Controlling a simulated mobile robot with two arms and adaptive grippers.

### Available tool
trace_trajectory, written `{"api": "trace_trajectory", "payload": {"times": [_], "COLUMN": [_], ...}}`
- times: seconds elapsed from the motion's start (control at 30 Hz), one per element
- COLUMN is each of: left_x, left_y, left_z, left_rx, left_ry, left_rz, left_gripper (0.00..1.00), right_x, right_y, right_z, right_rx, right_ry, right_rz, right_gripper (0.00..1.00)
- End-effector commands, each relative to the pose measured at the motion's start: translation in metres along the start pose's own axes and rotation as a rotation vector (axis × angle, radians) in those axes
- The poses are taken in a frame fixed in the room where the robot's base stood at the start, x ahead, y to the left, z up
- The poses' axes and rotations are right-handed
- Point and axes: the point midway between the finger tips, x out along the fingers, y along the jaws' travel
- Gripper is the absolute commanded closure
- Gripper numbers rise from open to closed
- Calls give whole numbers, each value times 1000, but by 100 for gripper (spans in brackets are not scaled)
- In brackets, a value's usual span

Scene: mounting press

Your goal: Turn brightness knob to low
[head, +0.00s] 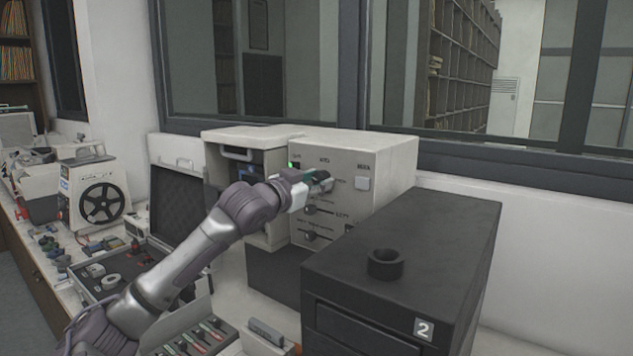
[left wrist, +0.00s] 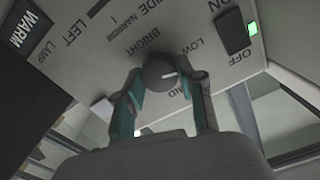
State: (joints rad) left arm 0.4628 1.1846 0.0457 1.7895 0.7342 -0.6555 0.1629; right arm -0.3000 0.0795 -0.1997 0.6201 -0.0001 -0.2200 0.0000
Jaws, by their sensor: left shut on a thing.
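The brightness knob (left wrist: 160,70) is dark and round, with a white pointer line, on the beige front panel (left wrist: 95,55). In the left wrist view the pointer aims right, towards the LOW and MID lettering; I cannot tell exactly which mark it meets. My left gripper (left wrist: 160,83) has its teal-padded fingers on either side of the knob, shut on it. In the head view my left gripper (head: 318,182) is at the upper part of the beige machine's front (head: 345,205) and hides the knob. My right gripper is not in view.
A dark switch (left wrist: 231,30) marked ON and OFF sits beside a lit green lamp (left wrist: 252,28). Lower slider-like controls (head: 310,209) are below my gripper. A black box marked 2 (head: 440,240) stands close in front at right. An open case (head: 125,262) lies at left.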

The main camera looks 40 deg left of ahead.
Motion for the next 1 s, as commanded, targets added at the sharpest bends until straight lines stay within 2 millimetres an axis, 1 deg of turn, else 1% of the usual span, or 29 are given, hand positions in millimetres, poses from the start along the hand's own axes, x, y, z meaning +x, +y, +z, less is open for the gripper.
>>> {"api": "trace_trajectory", "payload": {"times": [0.03, 0.3, 0.8, 0.83, 0.97, 1.0], "left_x": [1, 1, 1, 1, 0, 0], "left_y": [2, 2, 2, 2, 2, 1], "left_z": [2, 3, 3, 3, 3, 2], "left_rx": [-27, -108, -125, -125, -124, -123], "left_ry": [-5, -6, -8, -8, -6, -5], "left_rz": [3, 3, 4, 4, 3, 3], "left_gripper": [96, 96, 96, 58, 36, 36], "right_x": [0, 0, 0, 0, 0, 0], "right_y": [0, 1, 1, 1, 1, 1], "right_z": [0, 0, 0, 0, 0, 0], "right_rx": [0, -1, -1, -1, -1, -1], "right_ry": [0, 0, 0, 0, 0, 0], "right_rz": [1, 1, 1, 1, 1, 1], "right_gripper": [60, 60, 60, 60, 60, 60]}}
